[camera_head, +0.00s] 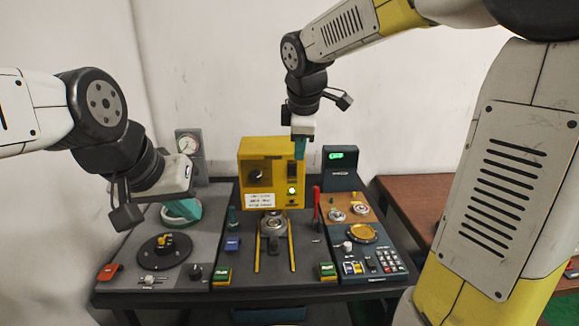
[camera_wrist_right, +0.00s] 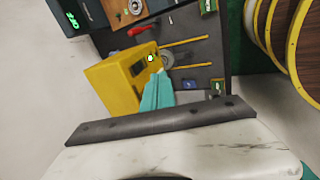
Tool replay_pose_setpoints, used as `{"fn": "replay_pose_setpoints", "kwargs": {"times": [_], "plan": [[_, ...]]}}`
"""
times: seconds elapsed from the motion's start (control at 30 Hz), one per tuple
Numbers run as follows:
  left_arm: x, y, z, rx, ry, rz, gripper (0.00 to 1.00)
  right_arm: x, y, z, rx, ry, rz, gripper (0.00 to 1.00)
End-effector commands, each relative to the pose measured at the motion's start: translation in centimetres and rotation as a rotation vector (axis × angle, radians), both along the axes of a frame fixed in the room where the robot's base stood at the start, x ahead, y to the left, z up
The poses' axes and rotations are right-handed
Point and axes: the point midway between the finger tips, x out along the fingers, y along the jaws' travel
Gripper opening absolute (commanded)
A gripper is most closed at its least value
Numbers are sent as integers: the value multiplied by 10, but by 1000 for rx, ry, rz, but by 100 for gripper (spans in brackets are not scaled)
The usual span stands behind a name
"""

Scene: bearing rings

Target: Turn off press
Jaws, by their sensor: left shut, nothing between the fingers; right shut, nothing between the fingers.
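The yellow press (camera_head: 262,146) stands at the back middle of the workbench, with a white label and a dark opening on its front. My left gripper (camera_head: 181,213) is shut and empty over the bench's left part.
A red lever (camera_head: 316,208) stands right of the press. A dark display (camera_head: 340,168) with green digits is behind an orange tray (camera_head: 349,202). A keypad (camera_head: 388,260) is front right. A gauge (camera_head: 188,144) and black turntable (camera_head: 163,252) are left.

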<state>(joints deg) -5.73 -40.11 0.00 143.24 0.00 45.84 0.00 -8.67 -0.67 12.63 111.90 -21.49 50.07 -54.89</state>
Motion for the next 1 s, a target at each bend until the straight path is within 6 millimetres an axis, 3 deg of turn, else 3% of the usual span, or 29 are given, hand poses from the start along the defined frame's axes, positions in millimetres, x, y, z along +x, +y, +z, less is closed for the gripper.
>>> {"fn": "replay_pose_setpoints", "kwargs": {"times": [0.17,0.57,0.77,1.0], "plan": [[0,0,0,0,0,0,0,12,8,-3,-37,2,72,0],[0,0,0,0,0,0,0,13,8,-6,-39,3,73,0],[0,0,0,0,0,0,0,23,7,-31,-39,8,74,0],[0,0,0,0,0,0,0,45,8,-79,-39,8,72,0]]}}
